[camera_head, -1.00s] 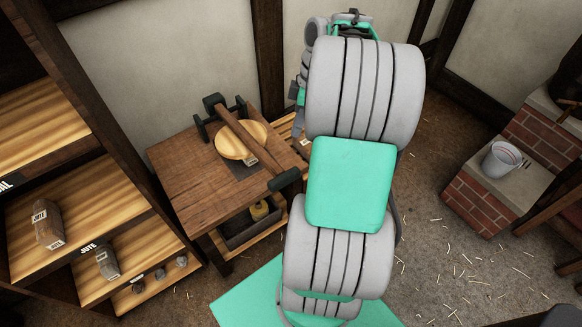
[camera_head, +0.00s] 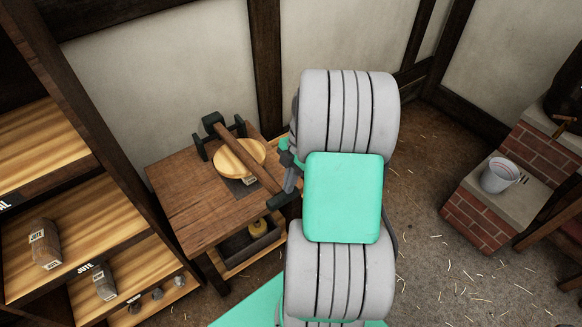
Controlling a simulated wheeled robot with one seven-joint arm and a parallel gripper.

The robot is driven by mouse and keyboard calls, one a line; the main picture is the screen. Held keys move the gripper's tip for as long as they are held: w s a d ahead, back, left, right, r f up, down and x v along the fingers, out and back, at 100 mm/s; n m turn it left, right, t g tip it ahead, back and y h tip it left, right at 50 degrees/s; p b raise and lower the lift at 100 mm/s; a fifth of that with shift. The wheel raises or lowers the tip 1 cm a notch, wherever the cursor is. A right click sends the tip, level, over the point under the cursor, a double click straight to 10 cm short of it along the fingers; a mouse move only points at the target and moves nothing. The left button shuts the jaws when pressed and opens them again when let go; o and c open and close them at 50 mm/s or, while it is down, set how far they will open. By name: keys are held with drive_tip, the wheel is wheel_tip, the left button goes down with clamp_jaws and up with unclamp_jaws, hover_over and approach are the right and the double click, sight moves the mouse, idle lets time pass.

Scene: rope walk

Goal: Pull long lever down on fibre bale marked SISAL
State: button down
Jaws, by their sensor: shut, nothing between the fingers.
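The long wooden lever (camera_head: 256,166) runs from a dark bracket (camera_head: 213,125) at the back of the workbench to a dark handle end at the bench's front right. It passes over a round pale wooden disc (camera_head: 232,160). My gripper (camera_head: 289,182) is partly hidden by my arm. It is shut and empty, close to the lever's handle end; whether it touches cannot be told.
The workbench (camera_head: 190,205) has a box (camera_head: 245,246) on its lower shelf. Shelving at left holds wrapped bales, two marked JUTE (camera_head: 45,245) (camera_head: 105,283). At right, a white bucket (camera_head: 498,176) stands on a brick ledge (camera_head: 480,218). Floor between is strewn with straw.

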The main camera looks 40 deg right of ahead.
drive_tip(key=shift+s+f, duration=0.1)
drive_tip(key=shift+f, duration=0.75)
